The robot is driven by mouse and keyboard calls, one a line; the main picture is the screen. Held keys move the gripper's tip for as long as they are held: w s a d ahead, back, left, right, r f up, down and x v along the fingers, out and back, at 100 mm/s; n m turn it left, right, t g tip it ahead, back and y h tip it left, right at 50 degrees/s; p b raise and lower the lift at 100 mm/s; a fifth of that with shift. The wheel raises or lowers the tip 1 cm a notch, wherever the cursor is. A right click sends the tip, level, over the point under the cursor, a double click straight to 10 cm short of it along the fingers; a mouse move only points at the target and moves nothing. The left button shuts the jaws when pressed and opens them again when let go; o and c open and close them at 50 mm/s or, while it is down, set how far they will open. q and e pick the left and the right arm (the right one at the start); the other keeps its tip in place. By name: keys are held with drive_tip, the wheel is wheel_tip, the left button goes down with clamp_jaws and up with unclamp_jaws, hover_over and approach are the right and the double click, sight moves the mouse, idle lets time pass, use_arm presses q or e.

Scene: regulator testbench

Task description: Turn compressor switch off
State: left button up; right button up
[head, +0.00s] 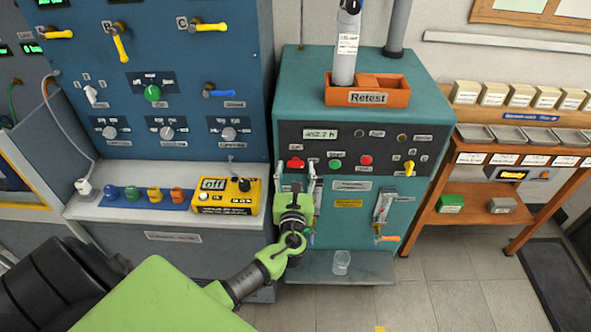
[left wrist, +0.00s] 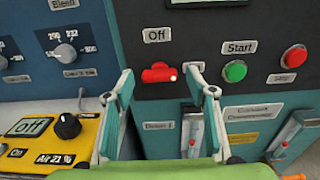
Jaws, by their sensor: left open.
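A red switch (head: 296,163) sits on the dark panel of the teal machine. In the left wrist view the red switch (left wrist: 158,73) lies sideways, with a small pale spot at its right end and an "Off" label (left wrist: 157,35) above it. My left gripper (head: 298,180) is in front of the panel, just below the switch in the head view. In the left wrist view my left gripper (left wrist: 161,80) is open and empty, with one finger on each side of the switch. I cannot tell whether the fingers touch it. My right gripper is not in view.
A green Start button (left wrist: 234,71) and a red button (left wrist: 294,57) sit right of the switch. A yellow box (head: 225,197) stands on the bench to the left. A small glass (head: 341,262) stands on the lower ledge.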

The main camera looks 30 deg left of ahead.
use_arm(q)
drive_tip(key=c, duration=1.1)
drive_tip(key=shift+n+b, duration=6.2)
drive_tip(key=shift+n, duration=2.8)
